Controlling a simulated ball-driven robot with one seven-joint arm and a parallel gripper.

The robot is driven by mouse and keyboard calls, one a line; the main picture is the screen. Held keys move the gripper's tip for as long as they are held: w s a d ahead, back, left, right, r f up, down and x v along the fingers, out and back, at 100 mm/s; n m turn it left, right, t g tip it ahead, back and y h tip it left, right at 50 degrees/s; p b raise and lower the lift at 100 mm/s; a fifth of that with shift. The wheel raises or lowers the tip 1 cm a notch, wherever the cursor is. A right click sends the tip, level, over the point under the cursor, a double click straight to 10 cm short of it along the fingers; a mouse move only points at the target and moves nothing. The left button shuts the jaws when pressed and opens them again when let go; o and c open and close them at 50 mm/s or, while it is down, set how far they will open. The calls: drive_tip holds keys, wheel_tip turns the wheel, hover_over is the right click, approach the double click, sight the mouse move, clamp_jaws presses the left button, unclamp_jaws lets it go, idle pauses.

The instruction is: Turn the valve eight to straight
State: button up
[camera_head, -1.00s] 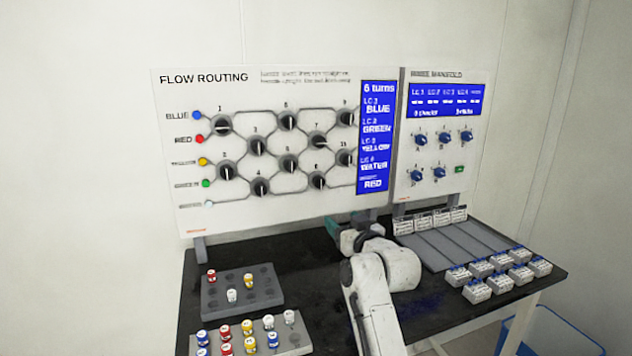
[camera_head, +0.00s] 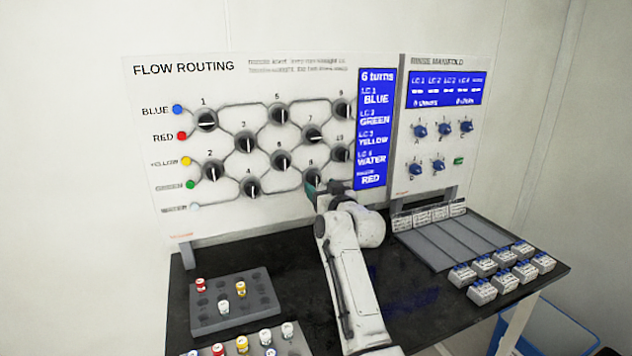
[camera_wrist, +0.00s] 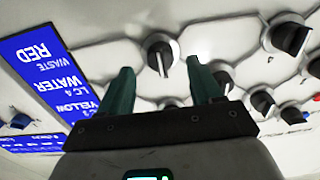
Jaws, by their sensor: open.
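The flow routing panel (camera_head: 140,130) carries several black round valve knobs with pale pointer lines. Valve eight (camera_head: 311,178) is the lower right knob under the label 8, partly hidden by my gripper. My gripper (camera_head: 311,190) is open, with its teal fingers at the panel just by that knob. In the wrist view, which is upside down, a knob (camera_wrist: 157,46) that looks like valve eight lies just beyond the gap between the open fingers (camera_wrist: 163,75). Its pale line runs nearly vertical, slightly tilted. No finger visibly grips it; contact cannot be told.
Neighbouring knobs six (camera_head: 282,160) and ten (camera_head: 341,153) are close. A blue screen (camera_head: 375,130) reads "6 turns". A second panel (camera_head: 440,195) stands right. The black table (camera_head: 300,265) holds a grey vial rack (camera_head: 262,312) and several labelled boxes (camera_head: 482,291).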

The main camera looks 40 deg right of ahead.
sight(317, 183)
drive_tip(key=shift+x, duration=2.15)
drive_tip(key=shift+c, duration=0.3)
drive_tip(key=c, duration=1)
